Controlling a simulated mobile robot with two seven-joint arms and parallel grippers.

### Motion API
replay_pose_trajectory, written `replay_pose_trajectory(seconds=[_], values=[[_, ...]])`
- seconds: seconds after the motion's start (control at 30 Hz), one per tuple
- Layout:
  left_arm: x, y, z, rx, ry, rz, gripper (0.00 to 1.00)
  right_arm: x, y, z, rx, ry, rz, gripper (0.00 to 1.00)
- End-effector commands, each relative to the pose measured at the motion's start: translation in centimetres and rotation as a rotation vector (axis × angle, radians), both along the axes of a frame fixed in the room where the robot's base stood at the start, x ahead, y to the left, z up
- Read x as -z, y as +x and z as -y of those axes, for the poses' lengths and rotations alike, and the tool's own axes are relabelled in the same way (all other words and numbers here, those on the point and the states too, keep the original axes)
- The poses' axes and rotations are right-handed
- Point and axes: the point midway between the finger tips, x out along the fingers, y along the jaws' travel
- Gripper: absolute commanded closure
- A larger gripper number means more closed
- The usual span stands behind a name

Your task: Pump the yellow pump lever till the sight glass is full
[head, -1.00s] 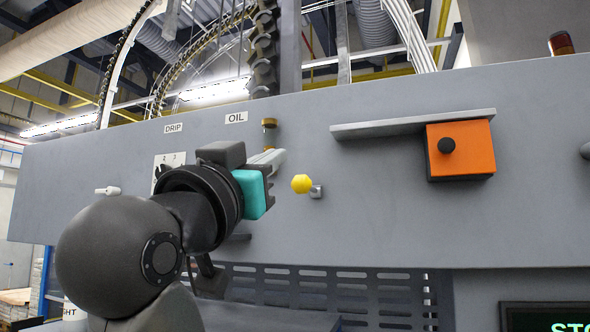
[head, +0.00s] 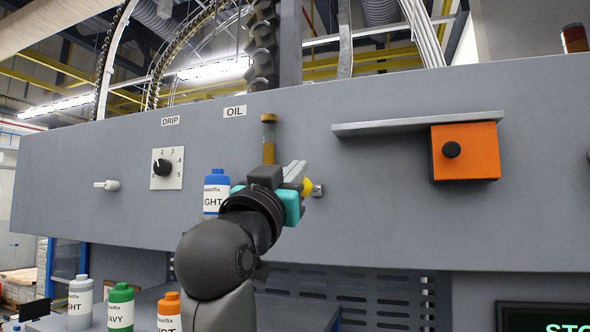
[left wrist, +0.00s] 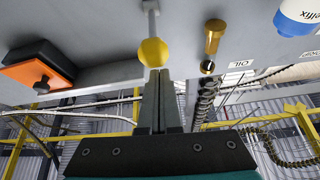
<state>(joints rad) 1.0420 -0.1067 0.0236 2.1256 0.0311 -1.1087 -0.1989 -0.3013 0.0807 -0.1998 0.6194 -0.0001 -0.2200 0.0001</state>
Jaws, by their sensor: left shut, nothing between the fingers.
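The yellow pump lever's ball knob (head: 307,187) sticks out from the grey machine panel beside a small metal mount. In the left wrist view the yellow knob (left wrist: 153,52) is right at my fingertips. My left gripper (head: 296,172) is shut and empty, its fingers over and beside the knob; I cannot tell whether they touch it. The sight glass (head: 268,140) stands below the OIL label, with amber in its lower part and a paler upper part. Its bottom is hidden behind my gripper. It also shows in the left wrist view (left wrist: 213,38). My right gripper is out of view.
A blue-capped bottle (head: 216,190) stands left of my gripper. Green (head: 121,305), orange (head: 169,312) and white (head: 80,303) bottles are at lower left. A DRIP dial (head: 163,168) is on the panel. An orange box with black knob (head: 465,165) sits under a ledge at right.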

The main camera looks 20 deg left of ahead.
Motion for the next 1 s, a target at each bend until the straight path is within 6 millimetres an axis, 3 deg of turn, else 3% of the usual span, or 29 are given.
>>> replay_pose_trajectory(seconds=[0.53,1.0], values=[[0.5,0.0,0.0,0.0,0.0,0.004,1.0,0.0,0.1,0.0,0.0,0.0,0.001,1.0],[1.2,0.0,0.0,0.001,-0.003,0.107,1.0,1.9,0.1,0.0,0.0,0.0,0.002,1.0]])
